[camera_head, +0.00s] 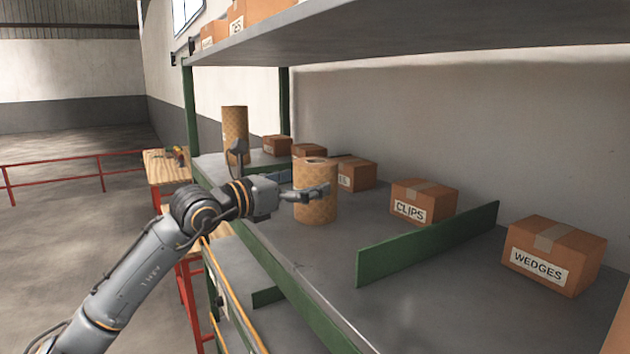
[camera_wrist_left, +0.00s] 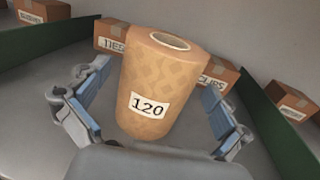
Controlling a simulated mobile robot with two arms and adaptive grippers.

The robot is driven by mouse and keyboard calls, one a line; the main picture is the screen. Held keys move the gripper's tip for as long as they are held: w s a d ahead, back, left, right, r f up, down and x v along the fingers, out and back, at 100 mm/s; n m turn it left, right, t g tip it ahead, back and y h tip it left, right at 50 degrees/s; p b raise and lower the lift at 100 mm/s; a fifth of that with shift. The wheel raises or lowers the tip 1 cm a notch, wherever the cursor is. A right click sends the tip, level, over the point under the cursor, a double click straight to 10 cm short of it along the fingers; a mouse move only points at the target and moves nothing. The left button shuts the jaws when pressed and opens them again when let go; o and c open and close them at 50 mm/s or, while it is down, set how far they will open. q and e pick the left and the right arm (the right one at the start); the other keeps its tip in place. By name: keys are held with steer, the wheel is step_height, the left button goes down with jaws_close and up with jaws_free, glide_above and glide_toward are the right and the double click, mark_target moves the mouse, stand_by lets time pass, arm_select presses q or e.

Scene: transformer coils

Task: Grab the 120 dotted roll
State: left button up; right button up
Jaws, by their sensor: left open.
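The 120 dotted roll (camera_head: 316,207) is a brown, patterned cylinder standing upright on the grey shelf. In the left wrist view the roll (camera_wrist_left: 160,82) shows a white label reading 120 and an open hole at its top. My left gripper (camera_head: 318,192) reaches it from the left. In the left wrist view the gripper (camera_wrist_left: 152,130) is open, one blue-padded finger on each side of the roll, with a visible gap on the right side. My right gripper is not in view.
A taller roll (camera_head: 235,128) stands farther back on the shelf. A CLIPS box (camera_head: 424,202), a WEDGES box (camera_head: 553,257) and other boxes line the back. A green divider (camera_head: 428,244) stands right of the roll. An upper shelf (camera_head: 400,40) hangs overhead.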

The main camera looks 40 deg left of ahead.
arm_select(q)
steer(key=shift+w+d+p, duration=0.15)
steer(key=shift+w+p, duration=0.4)
steer(key=shift+w, duration=0.95)
steer(key=shift+s, duration=0.1)
steer(key=c, duration=1.3)
steer(key=shift+r, duration=0.1)
steer(key=shift+c, duration=1.1)
